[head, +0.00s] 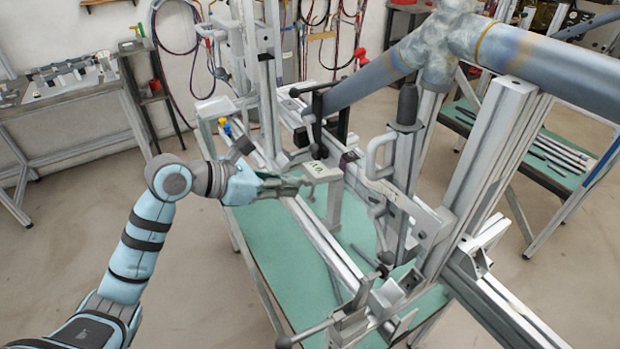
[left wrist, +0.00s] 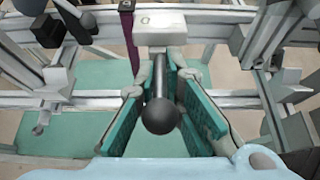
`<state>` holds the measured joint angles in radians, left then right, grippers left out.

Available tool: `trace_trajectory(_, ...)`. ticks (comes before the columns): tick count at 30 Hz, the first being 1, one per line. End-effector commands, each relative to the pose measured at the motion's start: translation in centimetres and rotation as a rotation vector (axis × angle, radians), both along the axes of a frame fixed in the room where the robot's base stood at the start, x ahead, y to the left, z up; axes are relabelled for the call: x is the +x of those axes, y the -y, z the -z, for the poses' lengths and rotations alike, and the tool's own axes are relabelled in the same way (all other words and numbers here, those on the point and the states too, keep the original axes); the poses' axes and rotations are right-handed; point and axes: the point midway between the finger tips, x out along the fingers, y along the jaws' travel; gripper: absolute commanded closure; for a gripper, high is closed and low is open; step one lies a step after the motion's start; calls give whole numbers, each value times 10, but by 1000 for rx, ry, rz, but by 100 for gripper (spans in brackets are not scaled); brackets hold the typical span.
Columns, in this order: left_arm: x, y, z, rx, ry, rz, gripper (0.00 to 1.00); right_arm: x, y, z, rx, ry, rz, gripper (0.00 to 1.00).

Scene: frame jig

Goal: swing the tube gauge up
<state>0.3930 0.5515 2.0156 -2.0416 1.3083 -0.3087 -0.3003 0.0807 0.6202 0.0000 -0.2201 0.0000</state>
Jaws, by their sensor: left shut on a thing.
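My left gripper (head: 308,184) is at the near side of the frame jig (head: 318,235), beside a pale labelled block (head: 326,171) that appears to be the tube gauge. In the left wrist view the block (left wrist: 160,24) has a dark rod ending in a black ball knob (left wrist: 161,116). The green-padded fingers of my left gripper (left wrist: 165,92) lie on both sides of this rod, shut on it. The knob sits between the pads, towards the camera. In the head view the gripper hides the rod and knob. My right gripper is not in view.
A large grey-blue tube (head: 545,69) with a mottled joint (head: 437,48) crosses above the jig at the right. Uprights and toggle clamps (head: 381,158) crowd the jig. A purple strap-like part (left wrist: 130,45) is beside the block. Open floor (head: 215,275) lies to the left.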

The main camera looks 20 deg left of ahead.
Motion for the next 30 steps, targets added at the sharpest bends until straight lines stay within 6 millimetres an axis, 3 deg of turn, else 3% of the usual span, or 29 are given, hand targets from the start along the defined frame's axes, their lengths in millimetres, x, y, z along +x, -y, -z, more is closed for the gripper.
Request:
trace_trajectory(12, 5, 5, -24, -1, 2, 1, 100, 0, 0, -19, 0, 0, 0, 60)
trace_trajectory(23, 6, 6, -24, -2, 3, 1, 100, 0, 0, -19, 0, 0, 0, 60)
trace_trajectory(30, 11, 11, -38, -4, 4, 2, 100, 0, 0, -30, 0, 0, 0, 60)
